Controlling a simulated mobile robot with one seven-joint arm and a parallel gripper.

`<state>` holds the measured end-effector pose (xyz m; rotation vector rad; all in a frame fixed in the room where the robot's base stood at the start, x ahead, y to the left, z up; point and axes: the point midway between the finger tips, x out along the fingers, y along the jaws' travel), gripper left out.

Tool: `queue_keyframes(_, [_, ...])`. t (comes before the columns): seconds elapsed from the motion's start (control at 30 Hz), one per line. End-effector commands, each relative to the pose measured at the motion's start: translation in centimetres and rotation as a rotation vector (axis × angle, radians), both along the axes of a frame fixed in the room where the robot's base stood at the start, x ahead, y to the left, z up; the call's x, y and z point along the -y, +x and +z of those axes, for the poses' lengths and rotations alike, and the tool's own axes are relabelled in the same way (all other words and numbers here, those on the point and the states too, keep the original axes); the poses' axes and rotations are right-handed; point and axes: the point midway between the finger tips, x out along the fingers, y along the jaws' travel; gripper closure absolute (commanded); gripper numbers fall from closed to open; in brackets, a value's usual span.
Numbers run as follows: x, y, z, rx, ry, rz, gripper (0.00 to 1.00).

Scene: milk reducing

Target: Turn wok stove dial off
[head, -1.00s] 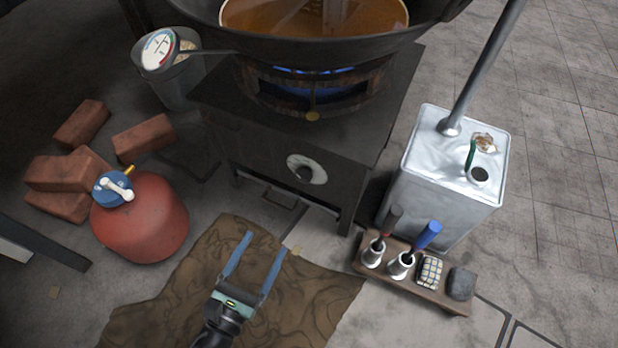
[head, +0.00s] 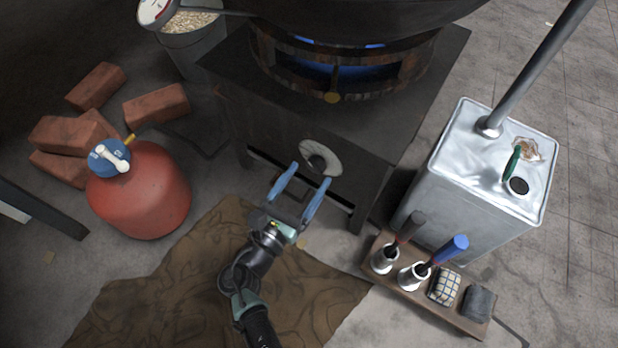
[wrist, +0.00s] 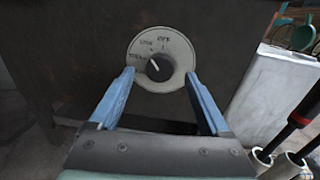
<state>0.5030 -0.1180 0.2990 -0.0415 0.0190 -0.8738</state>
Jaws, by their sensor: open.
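The stove dial (head: 321,158) is a round pale plate with a dark knob on the front of the dark stove (head: 262,125). In the wrist view the dial (wrist: 176,52) has lettering around it, with OFF at the top, and the knob's white mark points to the upper left. My gripper (head: 307,178) is open and empty, with blue fingers just in front of the dial. In the wrist view its fingertips (wrist: 160,75) stand left and right of the dial's lower part; contact cannot be told. Blue flames (head: 335,70) burn beneath the wok (head: 365,18).
A red gas cylinder (head: 150,195) and bricks (head: 158,105) are on the left. A metal can (head: 465,180) and a small wooden rack (head: 425,292) with blue- and dark-handled tools stand on the right. A brown mat (head: 170,290) lies below my arm.

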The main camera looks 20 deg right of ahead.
Motion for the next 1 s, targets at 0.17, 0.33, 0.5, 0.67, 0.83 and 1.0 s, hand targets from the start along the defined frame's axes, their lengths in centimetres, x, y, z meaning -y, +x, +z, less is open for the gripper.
queue_keyframes(0.17, [1.08,0.92,-0.08,0.001,0.001,0.0,0.19])
queue_keyframes(0.33, [1.26,1.08,0.07,0.0,0.0,0.001,0.19])
queue_keyframes(0.5, [1.23,1.06,0.06,0.001,0.001,0.001,0.25])
queue_keyframes(0.67, [1.21,1.05,0.05,0.001,0.001,0.001,0.53])
queue_keyframes(0.83, [1.2,1.04,0.03,0.001,0.001,0.001,0.84])
queue_keyframes(1.0, [1.18,1.04,0.01,0.0,0.001,0.001,1.0])
